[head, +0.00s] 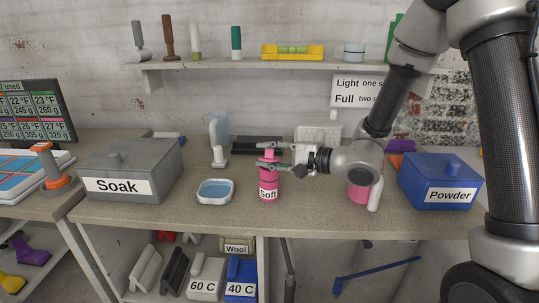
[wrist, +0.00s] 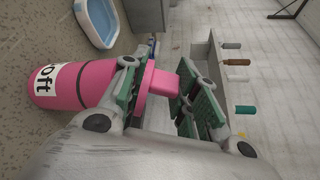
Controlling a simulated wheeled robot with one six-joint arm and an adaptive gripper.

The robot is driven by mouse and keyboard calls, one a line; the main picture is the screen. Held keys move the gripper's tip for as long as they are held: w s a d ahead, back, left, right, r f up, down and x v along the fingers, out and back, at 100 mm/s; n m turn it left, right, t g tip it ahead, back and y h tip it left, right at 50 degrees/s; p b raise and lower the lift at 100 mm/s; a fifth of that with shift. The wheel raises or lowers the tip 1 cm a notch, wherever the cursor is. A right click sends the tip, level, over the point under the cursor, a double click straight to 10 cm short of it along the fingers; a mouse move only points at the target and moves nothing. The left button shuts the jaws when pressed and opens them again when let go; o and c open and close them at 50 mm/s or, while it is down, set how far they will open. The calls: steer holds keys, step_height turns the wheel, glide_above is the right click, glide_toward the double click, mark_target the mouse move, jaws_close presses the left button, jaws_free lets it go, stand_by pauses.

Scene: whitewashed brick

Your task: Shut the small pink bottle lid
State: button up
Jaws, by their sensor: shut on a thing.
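The small pink bottle (head: 268,188), labelled "Soft", stands upright on the worktop. It also shows lying sideways in the wrist view (wrist: 88,82). Its pink lid (wrist: 160,82) sits at the bottle's top, between my fingers, and shows as a small pink patch in the head view (head: 268,153). My gripper (head: 269,157) reaches in from the right, one finger above the other, and is shut on the lid. The fingers hide part of the lid and neck, so I cannot tell whether the lid is fully seated.
A blue-filled dish (head: 215,191) lies left of the bottle, with the grey Soak box (head: 128,165) beyond. Another pink container (head: 358,193) stands to the right, partly behind a white upright piece. The blue Powder box (head: 440,180) is further right. A shelf (head: 220,65) runs above.

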steer(key=o, duration=0.7)
steer(key=shift+c, duration=0.2)
